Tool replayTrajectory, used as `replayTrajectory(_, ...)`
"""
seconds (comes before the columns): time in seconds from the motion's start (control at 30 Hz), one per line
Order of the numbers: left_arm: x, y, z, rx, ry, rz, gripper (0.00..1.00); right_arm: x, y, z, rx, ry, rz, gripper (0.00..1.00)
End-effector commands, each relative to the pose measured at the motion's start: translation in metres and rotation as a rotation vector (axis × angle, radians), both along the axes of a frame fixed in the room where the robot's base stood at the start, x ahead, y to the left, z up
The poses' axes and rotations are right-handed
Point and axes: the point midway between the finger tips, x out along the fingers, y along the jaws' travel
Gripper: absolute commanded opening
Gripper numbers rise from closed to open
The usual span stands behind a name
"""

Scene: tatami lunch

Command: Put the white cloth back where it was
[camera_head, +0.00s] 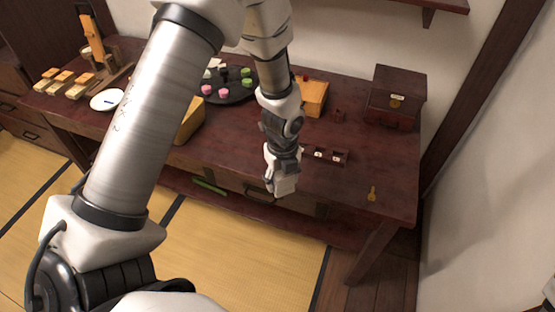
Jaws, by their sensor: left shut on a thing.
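My left gripper (282,172) hangs over the front edge of the dark red table, pointing down. It is shut on a small white thing (284,184), which looks like the folded white cloth. The fingers hide part of it, and its exact shape is hard to tell. Another small white patch (215,63) shows at the back of the table behind the black plate; I cannot tell what it is.
The table (365,165) holds a black round plate (237,96) with coloured sweets, a wooden box (313,98), a dark chest (396,97), a small compartment tray (338,157), a gold key-like piece (372,193) and a white dish (107,100). The front right tabletop is mostly clear.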

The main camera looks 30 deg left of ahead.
Motion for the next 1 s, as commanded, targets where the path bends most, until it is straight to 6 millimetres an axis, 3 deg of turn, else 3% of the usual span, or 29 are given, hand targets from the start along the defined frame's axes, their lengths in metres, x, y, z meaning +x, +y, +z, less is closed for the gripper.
replayTrajectory(0.2,0.053,0.047,-0.007,0.0,0.0,0.006,0.24,-0.001,0.0,0.007,0.0,0.002,0.0,0.4)
replayTrajectory(0.33,0.075,0.066,-0.01,0.002,0.001,0.003,0.24,-0.001,0.0,0.01,0.0,0.002,0.0,0.4)
replayTrajectory(0.47,0.081,0.072,-0.018,0.002,0.005,0.002,0.24,-0.001,0.0,0.012,0.0,0.002,0.0,0.4)
replayTrajectory(0.63,0.08,0.071,-0.044,0.002,0.005,-0.001,0.24,-0.001,0.0,0.017,0.0,0.002,0.0,0.4)
replayTrajectory(0.97,0.081,0.071,-0.051,0.001,0.003,-0.001,0.24,-0.001,0.0,0.013,0.0,0.002,0.0,0.4)
replayTrajectory(1.0,0.081,0.071,-0.051,0.002,0.003,-0.001,0.6,-0.001,0.0,0.013,0.0,0.002,0.0,0.4)
